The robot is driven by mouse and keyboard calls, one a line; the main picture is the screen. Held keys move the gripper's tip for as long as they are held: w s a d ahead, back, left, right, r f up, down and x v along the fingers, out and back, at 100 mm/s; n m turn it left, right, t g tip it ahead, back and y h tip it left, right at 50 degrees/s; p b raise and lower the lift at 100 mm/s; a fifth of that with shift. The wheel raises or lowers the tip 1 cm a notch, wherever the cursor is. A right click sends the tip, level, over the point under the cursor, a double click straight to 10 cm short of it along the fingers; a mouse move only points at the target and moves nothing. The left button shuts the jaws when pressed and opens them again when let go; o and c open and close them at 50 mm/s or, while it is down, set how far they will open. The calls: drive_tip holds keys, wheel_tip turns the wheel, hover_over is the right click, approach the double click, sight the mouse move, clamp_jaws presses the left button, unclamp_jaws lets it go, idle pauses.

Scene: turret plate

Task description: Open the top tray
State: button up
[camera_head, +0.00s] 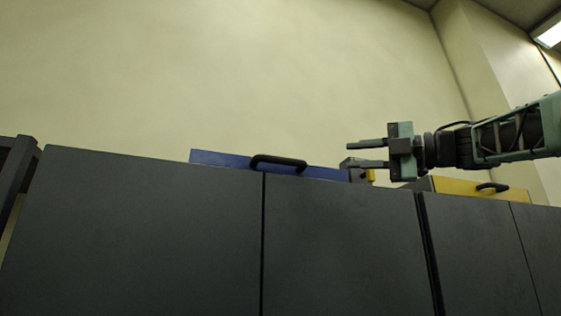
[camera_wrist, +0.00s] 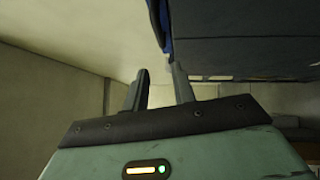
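A blue tray front (camera_head: 225,159) shows above the dark grey cabinet in the head view, with a black bar handle (camera_head: 279,163) on it. In the wrist view a blue edge (camera_wrist: 163,22) shows at the top, beside a dark grey surface. My gripper (camera_head: 366,153) is to the right of the black handle, its two fingers pointing left and apart from each other. It also shows in the wrist view (camera_wrist: 161,80), with nothing between its fingers.
Tall dark grey cabinet doors (camera_head: 140,235) fill the lower part of the head view. A yellow tray front (camera_head: 460,187) with a black handle (camera_head: 492,187) stands at the right, below my arm. A dark frame (camera_head: 17,180) is at the far left. The space above the blue tray is clear.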

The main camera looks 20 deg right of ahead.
sight(284, 160)
drive_tip(key=p+x, duration=0.6)
drive_tip(key=x, duration=1.1)
drive_tip(key=shift+a, duration=0.1)
clamp_jaws()
